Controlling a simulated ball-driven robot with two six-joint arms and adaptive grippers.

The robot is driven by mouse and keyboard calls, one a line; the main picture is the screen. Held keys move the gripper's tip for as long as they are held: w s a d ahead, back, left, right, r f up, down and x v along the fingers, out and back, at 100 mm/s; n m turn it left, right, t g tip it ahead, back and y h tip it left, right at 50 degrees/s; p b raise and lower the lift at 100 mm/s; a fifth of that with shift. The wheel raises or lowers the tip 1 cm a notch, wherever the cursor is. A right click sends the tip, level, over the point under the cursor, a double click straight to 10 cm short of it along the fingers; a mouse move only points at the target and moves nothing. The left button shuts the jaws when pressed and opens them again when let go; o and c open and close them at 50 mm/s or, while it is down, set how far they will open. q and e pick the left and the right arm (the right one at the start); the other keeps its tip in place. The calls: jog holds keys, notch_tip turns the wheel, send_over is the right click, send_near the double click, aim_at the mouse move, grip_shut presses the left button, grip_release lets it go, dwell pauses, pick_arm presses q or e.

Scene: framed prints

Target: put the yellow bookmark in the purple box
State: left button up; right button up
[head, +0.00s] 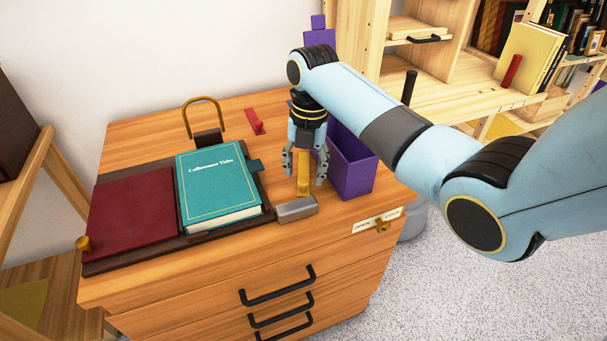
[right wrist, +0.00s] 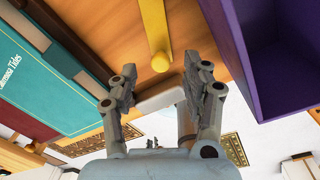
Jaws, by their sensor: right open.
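The yellow bookmark (head: 303,178) lies on the wooden cabinet top, left of the purple box; its rounded end shows in the right wrist view (right wrist: 155,35). The open-topped purple box (head: 352,175) stands at the right of the top, and its wall and inside fill the upper right of the wrist view (right wrist: 285,70). My right gripper (head: 305,180) is open, pointing down, with its fingers on either side of the bookmark; in the wrist view the space between the fingers (right wrist: 160,75) holds nothing gripped. Part of the box is hidden behind my right arm. My left gripper is not in view.
A grey block (head: 297,209) lies at the bookmark's near end. A teal book (head: 218,185) and a dark red book (head: 130,215) lie on a dark tray at left. A red strip (head: 254,121) and a brass arch (head: 203,104) are behind. Wooden shelves (head: 450,75) stand at right.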

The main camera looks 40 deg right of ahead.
aim_at(304, 182)
jog(key=f, duration=0.4)
jog(key=shift+a+b, duration=0.2)
jog(key=shift+b, duration=0.15)
jog(key=shift+f, duration=0.15)
jog(key=shift+c, duration=0.8)
jog(key=c, duration=0.7)
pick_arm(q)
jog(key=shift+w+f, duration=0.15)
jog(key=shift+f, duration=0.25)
pick_arm(e)
grip_shut()
